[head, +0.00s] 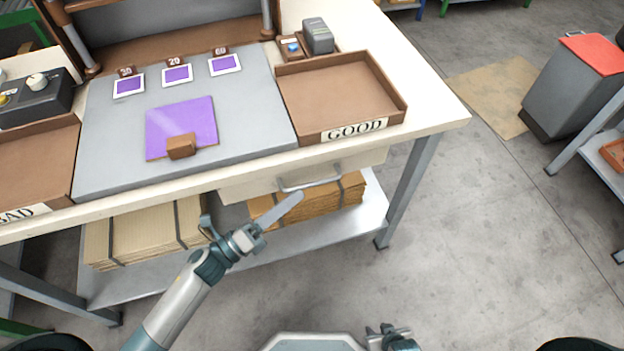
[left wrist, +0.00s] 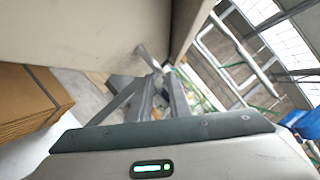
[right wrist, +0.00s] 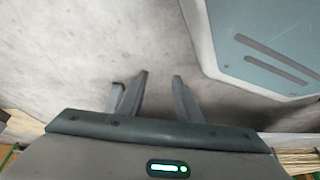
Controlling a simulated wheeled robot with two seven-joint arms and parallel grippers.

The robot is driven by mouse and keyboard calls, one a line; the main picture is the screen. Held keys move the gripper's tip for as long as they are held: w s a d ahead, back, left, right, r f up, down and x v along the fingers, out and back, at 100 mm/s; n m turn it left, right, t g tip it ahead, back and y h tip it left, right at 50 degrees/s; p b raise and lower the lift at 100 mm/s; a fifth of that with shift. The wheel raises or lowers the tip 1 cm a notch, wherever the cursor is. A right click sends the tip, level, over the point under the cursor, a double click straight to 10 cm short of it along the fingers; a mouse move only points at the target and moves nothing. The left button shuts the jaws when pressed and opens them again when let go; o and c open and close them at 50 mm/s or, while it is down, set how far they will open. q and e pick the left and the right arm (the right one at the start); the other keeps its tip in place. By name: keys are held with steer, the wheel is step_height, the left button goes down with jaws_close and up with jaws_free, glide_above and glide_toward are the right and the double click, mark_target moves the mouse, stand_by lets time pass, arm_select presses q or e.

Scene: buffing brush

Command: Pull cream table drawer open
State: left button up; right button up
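The cream table drawer (head: 262,186) sits under the front edge of the tabletop, its front close beneath it and no interior showing. Its grey bar handle (head: 322,182) is on the drawer front; part of it also shows in the left wrist view (left wrist: 146,55). My left gripper (head: 298,196) is at the left part of the handle. In the left wrist view its fingers (left wrist: 163,76) are close together with the handle end running between the tips. My right gripper (right wrist: 160,78) is open and empty over the floor, away from the table.
The cream tabletop (head: 440,110) carries a brown GOOD tray (head: 390,88) and a grey mat (head: 110,165) with purple pieces. Cardboard stacks (head: 145,235) lie on the lower shelf (head: 365,218). A table leg (head: 408,190) stands right of the drawer. The floor in front is clear.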

mark_target(312, 183)
arm_select(q)
steer(key=shift+p+x, duration=0.55)
steer(key=shift+x, duration=2.65)
steer(key=shift+s, duration=0.1)
steer(key=shift+c, duration=0.3)
jaws_close()
